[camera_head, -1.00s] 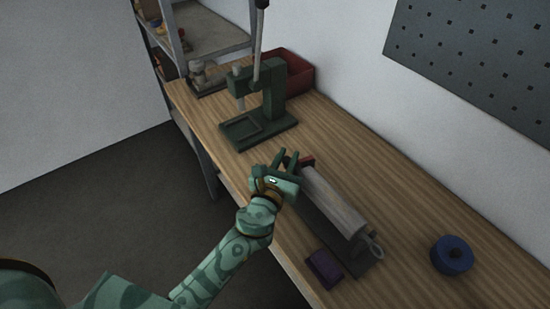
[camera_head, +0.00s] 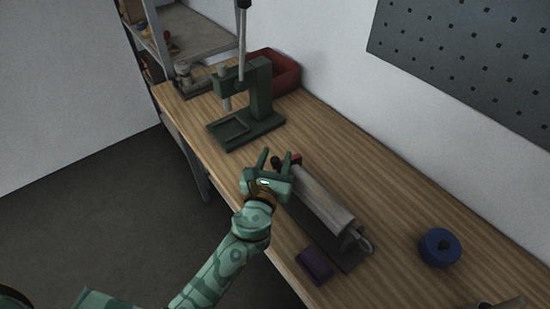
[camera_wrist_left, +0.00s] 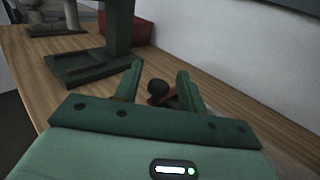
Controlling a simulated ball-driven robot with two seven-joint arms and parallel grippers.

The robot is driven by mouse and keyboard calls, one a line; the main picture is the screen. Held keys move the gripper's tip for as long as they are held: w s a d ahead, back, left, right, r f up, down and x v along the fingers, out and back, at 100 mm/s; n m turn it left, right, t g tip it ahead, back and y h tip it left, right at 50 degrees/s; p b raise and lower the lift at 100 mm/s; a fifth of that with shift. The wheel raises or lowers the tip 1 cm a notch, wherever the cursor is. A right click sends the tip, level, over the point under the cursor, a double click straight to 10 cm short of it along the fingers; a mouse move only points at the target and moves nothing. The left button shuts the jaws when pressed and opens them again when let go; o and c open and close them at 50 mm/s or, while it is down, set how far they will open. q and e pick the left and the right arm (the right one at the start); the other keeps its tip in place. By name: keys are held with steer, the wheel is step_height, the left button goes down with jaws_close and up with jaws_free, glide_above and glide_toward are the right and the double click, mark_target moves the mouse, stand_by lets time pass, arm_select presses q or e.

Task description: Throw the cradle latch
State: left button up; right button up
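The cradle (camera_head: 352,262) is a long dark base on the bench with a grey roller-like bar (camera_head: 322,198) lying in it. A small red part (camera_head: 296,158) and a dark round knob (camera_head: 276,161) sit at its far end; I take these for the latch. My left gripper (camera_head: 276,160) is open at that end. In the left wrist view the dark knob (camera_wrist_left: 157,87) shows between the spread fingers (camera_wrist_left: 161,76), and no grip on it is visible. The knob's lower part is hidden by the gripper. My right gripper is not clearly in view.
A green press (camera_head: 258,95) with an upright lever stands farther back, before a red bin (camera_head: 285,72). A purple block (camera_head: 315,264) lies beside the cradle's near end. A brownish shape is cut off at bottom right.

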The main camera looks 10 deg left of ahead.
arm_select(q)
steer(key=shift+s, duration=0.2)
steer(key=s+b, duration=0.1)
steer(key=s, duration=1.5)
steer(key=shift+c, duration=0.3)
